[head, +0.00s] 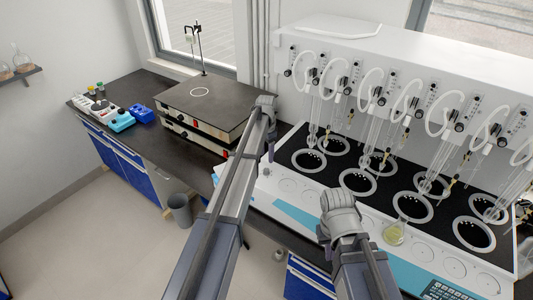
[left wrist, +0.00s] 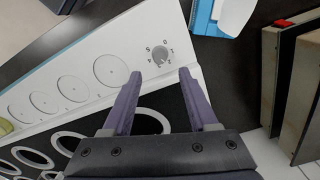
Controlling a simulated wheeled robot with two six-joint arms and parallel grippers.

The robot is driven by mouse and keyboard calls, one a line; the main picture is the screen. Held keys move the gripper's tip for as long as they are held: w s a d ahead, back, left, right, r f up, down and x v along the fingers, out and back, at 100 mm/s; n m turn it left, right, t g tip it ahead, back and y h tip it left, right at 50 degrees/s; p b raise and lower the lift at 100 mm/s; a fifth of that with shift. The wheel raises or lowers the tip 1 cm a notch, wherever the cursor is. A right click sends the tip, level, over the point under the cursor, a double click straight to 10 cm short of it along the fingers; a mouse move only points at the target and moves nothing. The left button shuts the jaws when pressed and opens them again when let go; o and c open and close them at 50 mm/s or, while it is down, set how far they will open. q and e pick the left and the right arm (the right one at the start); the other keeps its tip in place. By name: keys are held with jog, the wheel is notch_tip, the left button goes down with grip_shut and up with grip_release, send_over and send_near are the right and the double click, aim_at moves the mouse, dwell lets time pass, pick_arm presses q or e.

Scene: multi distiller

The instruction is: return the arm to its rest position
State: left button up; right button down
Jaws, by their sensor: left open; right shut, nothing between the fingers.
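My left arm (head: 228,205) reaches up and forward in the head view. Its gripper (head: 270,157) points down over the left end of the white distiller. In the left wrist view, the purple fingers (left wrist: 158,75) are apart and empty, with the distiller's dial (left wrist: 159,56) beyond them. My right arm (head: 362,265) is at the bottom centre, in front of the distiller. Its gripper (head: 324,240) hangs below the wrist, small and partly hidden, with nothing visible held in it.
The distiller (head: 275,182) fills the right side, with several ringed wells and glass tubes. A hot plate (head: 205,105) is on the dark bench.

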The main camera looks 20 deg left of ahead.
pick_arm(q)
jog(key=s+d+f+n+b, duration=0.1)
jog(key=s+d, duration=0.4)
jog(key=s, duration=0.7)
jog(key=s+d+f+n+b, duration=0.1)
jog(key=s+d+f+b, duration=0.2)
jog(key=s, duration=0.9)
jog(key=s+d+f+n+y+b, duration=0.1)
jog(key=s+d+f+b, duration=0.2)
jog(key=s+d, duration=0.5)
jog(key=s, duration=0.4)
jog(key=shift+s+d+n, duration=0.2)
jog(key=shift+s+n, duration=0.15)
jog(key=shift+n, duration=0.05)
